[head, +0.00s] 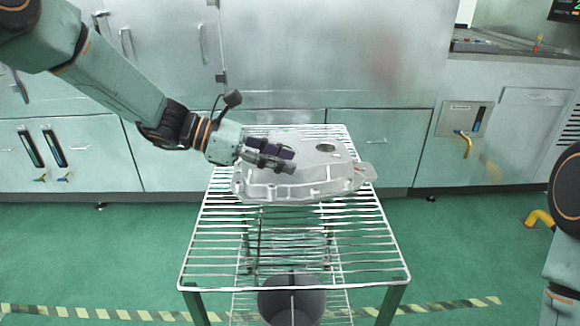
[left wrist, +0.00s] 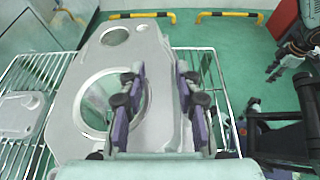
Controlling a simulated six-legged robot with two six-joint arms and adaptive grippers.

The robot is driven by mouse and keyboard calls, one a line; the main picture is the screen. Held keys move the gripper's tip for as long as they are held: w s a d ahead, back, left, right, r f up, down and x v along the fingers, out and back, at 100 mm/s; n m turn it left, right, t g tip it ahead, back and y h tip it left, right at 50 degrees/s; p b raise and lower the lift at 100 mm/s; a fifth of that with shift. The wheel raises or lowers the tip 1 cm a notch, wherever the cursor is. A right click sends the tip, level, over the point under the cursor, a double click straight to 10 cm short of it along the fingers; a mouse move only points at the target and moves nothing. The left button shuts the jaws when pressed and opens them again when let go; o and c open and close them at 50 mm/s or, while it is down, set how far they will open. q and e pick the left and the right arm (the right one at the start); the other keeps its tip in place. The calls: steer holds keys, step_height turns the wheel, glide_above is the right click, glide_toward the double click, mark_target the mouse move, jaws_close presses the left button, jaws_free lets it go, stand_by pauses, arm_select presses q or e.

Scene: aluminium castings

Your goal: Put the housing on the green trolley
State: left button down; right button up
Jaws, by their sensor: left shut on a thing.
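The housing (head: 300,182) is a broad light-grey casting with openings. It is over the wire top of the green-legged trolley (head: 215,262), towards its back half; I cannot tell if it touches the wires. My left gripper (head: 288,160) is shut on the housing's near-left part. In the left wrist view, the left gripper (left wrist: 160,105) has its fingers on both sides of an edge of the housing (left wrist: 72,100), beside a large round opening. The wire top (left wrist: 218,75) shows beyond that edge. My right gripper is not in view.
Another light-grey casting (left wrist: 18,115) lies on the wires beside the housing in the left wrist view. The front of the trolley top is bare. A dark round container (head: 290,300) is below it. Metal cabinets (head: 385,145) stand behind, with green floor around.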

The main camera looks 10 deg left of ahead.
arm_select(q)
steer(key=r+p, duration=0.1)
steer(key=p, duration=0.1)
steer(key=shift+a+p, duration=0.1)
steer(key=shift+p, duration=0.3)
steer(key=shift+w, duration=0.2)
steer(key=shift+w+f, duration=0.1)
steer(key=shift+f, duration=0.1)
step_height(320, 180, down, 10)
steer(key=shift+w+r+b, duration=0.1)
steer(key=shift+w+b, duration=0.05)
steer(key=shift+b, duration=0.5)
steer(key=c, duration=1.4)
jaws_free()
steer(key=shift+f, duration=0.2)
steer(key=o, duration=0.4)
steer(key=shift+s+r, duration=0.15)
steer(key=shift+s, duration=0.15)
steer(key=shift+o, duration=0.3)
steer(key=shift+w, duration=0.1)
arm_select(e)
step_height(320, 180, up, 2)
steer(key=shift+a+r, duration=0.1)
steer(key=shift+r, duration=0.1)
arm_select(q)
steer(key=shift+a, duration=0.1)
